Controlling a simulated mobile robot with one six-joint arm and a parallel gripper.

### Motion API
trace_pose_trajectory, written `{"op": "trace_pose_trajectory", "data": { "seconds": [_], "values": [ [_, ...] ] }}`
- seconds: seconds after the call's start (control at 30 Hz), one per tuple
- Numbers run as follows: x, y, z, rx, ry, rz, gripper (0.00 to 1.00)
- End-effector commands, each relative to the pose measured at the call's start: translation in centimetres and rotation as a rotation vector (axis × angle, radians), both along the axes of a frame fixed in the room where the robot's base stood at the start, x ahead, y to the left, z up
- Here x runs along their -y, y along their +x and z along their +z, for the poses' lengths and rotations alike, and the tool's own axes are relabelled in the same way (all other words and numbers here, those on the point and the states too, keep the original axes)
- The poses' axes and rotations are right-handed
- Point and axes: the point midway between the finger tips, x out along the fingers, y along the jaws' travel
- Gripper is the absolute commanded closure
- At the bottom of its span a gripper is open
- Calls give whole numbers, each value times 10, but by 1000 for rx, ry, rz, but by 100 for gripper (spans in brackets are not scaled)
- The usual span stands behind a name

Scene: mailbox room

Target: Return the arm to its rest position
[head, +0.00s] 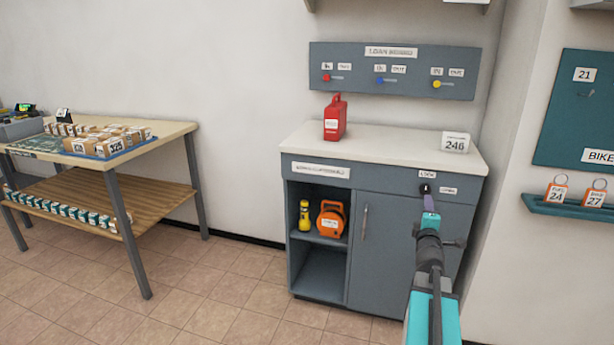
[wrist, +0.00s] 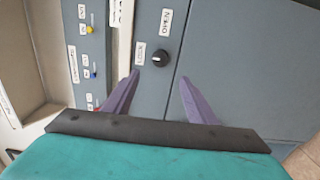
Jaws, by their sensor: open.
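My gripper (wrist: 158,85) is open and empty, with two purple fingers spread apart in the wrist view. It points at the grey cabinet front, and a black round knob (wrist: 160,52) shows just ahead of the fingertips, between their lines. No contact with the knob shows; the exact distance is hard to tell. In the head view my gripper (head: 429,202) is in front of the upper right of the grey cabinet (head: 393,240), below a small label (head: 427,174). My arm reaches up from the bottom right and hides part of the cabinet door.
A red can (head: 335,118) and a white "246" sign (head: 455,142) stand on the cabinet top. A loan board (head: 395,70) hangs above. A yellow torch (head: 304,216) and an orange reel (head: 331,219) sit in the open shelf. A parcel table (head: 170,131) stands left; the floor between is clear.

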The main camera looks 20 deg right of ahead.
Motion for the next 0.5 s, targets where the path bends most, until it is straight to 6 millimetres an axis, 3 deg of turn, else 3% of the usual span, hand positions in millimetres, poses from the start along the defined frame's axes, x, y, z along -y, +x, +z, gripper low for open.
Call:
{"op": "trace_pose_trajectory", "data": {
  "seconds": [0.17, 0.27, 0.5],
  "values": [
    [-12, 10, 4, -2, 1, 19, 48],
    [-30, 25, 0, -11, 10, 48, 48],
    [-107, 72, -47, -79, 64, 159, 48]
  ]
}}
